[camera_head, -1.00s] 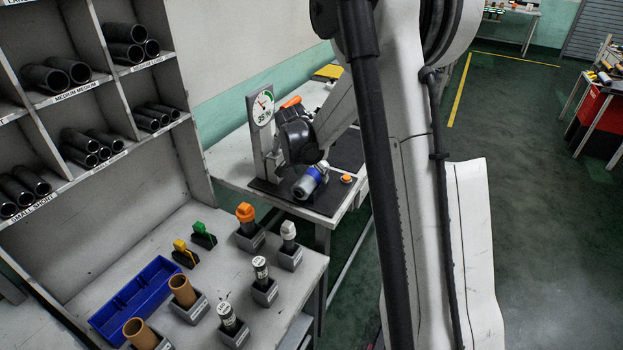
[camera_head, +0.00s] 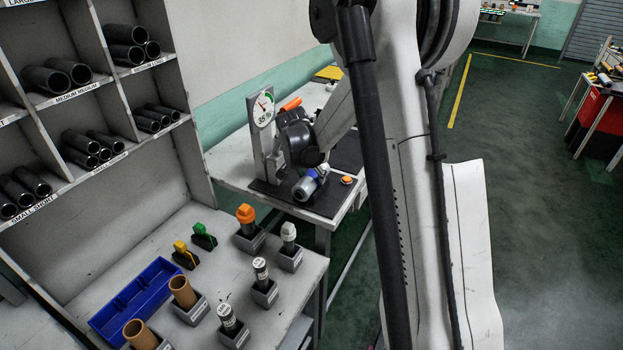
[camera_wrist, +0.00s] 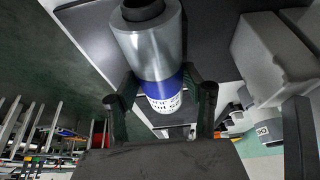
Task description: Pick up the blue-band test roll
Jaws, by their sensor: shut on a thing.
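The blue-band test roll (camera_head: 304,187) is a grey, shiny cylinder with a blue band and a white printed end. In the head view it is at the black base plate by the dial gauge, partly covered by my gripper (camera_head: 317,170). In the wrist view the roll (camera_wrist: 148,48) points its dark hollow core toward the top of the picture. My gripper (camera_wrist: 164,92) is shut on it, with one finger on each side near the blue band. I cannot tell whether the roll touches the plate.
The dial gauge (camera_head: 262,108) stands on a post just left of the gripper. An orange button (camera_head: 346,180) is on the plate's right. The front bench holds a blue tray (camera_head: 137,299), brown tubes (camera_head: 183,291) and several holders. A shelf of black tubes (camera_head: 58,75) is at left.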

